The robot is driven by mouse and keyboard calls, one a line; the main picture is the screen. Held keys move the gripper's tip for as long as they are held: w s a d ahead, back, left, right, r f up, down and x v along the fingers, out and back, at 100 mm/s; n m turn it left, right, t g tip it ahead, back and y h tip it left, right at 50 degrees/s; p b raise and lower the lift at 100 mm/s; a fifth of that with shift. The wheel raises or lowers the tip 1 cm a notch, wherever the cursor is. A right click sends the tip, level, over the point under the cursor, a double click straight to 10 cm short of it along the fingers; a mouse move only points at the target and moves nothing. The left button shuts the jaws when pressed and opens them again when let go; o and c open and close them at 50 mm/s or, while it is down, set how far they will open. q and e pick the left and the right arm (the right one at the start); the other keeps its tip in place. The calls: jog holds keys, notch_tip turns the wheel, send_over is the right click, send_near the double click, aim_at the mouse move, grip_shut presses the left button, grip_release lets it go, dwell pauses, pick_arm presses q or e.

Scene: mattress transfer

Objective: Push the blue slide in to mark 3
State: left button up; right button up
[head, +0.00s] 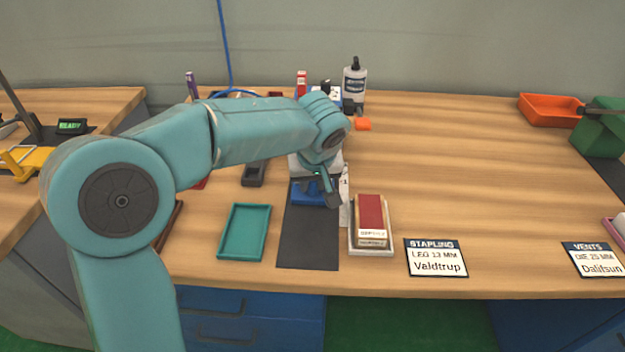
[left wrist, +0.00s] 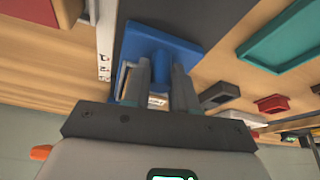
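The blue slide (head: 312,193) sits on the dark mat in front of a grey-white fixture (head: 300,163). In the left wrist view the slide (left wrist: 183,42) is a flat blue plate with a raised blue part. A white strip with printed marks (left wrist: 104,45) runs beside it; mark 3 cannot be read clearly. My left gripper (head: 328,190) is down at the slide. In the left wrist view its two fingers (left wrist: 162,72) stand on either side of the raised part, which fills the gap between them. My arm hides part of the fixture. My right gripper is out of view.
A teal tray (head: 222,232) lies left of the dark mat (head: 308,252). A red-topped block in a pale tray (head: 358,248) lies to the right, beside a STAPLING card (head: 436,258). A bottle (head: 354,84) stands behind. The table's right middle is clear.

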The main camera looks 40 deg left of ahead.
pick_arm(q)
grip_shut()
jog(key=shift+w+a+r+p, duration=0.1)
jog(key=shift+w+a+p, duration=0.25)
jog(key=shift+w, duration=0.25)
jog(key=shift+w+a+r+p, duration=0.1)
jog(key=shift+w+a+p, duration=0.25)
jog(key=shift+w, duration=0.25)
jog(key=shift+w+a+f, duration=0.15)
jog(key=shift+w+a, duration=0.1)
jog(key=shift+w, duration=0.05)
jog(key=shift+o, duration=2.2)
grip_release()
jog(key=shift+o, duration=0.5)
jog(key=shift+w, duration=0.1)
jog(key=p+v, duration=0.3)
jog(key=v, duration=1.3)
jog(key=shift+s, duration=0.2)
